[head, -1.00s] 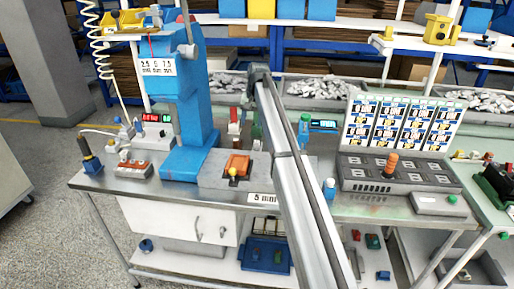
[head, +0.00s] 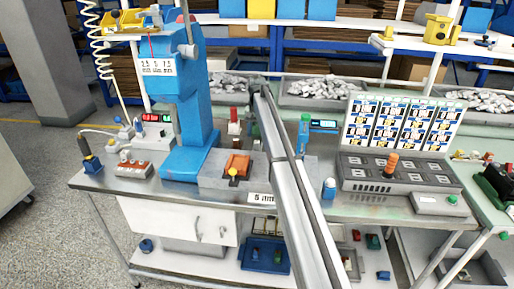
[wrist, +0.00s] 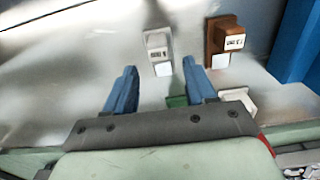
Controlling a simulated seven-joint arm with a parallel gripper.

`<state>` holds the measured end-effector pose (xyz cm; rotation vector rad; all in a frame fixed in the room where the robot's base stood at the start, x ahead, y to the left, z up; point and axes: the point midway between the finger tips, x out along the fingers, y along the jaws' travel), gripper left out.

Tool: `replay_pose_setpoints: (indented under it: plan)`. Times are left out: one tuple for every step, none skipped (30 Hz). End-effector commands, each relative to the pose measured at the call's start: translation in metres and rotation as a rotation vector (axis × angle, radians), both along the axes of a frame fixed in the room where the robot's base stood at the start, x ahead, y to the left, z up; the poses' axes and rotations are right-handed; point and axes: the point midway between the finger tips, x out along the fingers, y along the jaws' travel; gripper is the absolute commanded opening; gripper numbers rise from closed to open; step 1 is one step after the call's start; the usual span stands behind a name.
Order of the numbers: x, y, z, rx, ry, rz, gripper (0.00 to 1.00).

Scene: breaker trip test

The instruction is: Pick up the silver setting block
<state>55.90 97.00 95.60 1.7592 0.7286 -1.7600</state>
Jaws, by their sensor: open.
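The silver setting block (wrist: 157,42) shows in the wrist view, upper middle, with a small printed label on it and a white tag (wrist: 163,69) in front. My gripper (wrist: 161,68) has two blue fingers spread apart with nothing held. The block lies just beyond the fingertips, roughly in line with the gap between them. In the head view I cannot make out the silver block or the fingers; my arm crosses that part of the bench.
A brown block (wrist: 222,36) with a label stands right of the silver one. A green piece (wrist: 177,101) and a whitish piece (wrist: 238,100) lie near the gripper. A blue upright (wrist: 296,45) is at right. The blue press (head: 183,100) stands left of my arm.

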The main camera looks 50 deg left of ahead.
Motion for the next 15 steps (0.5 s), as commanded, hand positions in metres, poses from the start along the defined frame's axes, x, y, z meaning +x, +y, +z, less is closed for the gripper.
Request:
replay_pose_setpoints:
  plan:
    - [0.000,0.000,-0.003,0.000,0.000,0.000,0.55]
    - [0.000,0.000,-0.004,0.000,0.000,0.000,0.55]
    - [0.000,0.000,-0.005,0.000,0.000,0.000,0.55]
    - [0.000,0.000,-0.006,0.000,0.000,0.000,0.55]
    - [0.000,0.000,-0.008,0.000,0.000,0.000,0.55]
    - [0.000,0.000,-0.010,0.000,0.000,0.000,0.55]
    - [0.000,0.000,-0.013,0.000,0.000,0.000,0.55]
    - [0.000,0.001,-0.016,0.000,0.000,0.000,0.55]
    - [0.001,0.001,-0.021,0.000,0.000,0.000,0.55]
    - [0.001,0.001,-0.024,0.000,0.000,0.000,0.55]
    - [0.001,0.001,-0.029,0.000,0.000,0.000,0.55]
    - [0.001,0.002,-0.035,0.000,0.000,0.000,0.55]
    - [0.001,0.002,-0.039,-0.001,0.001,0.000,0.55]
    - [0.001,0.001,-0.043,-0.001,0.001,0.000,0.55]
    - [0.001,0.001,-0.047,-0.001,0.001,0.000,0.55]
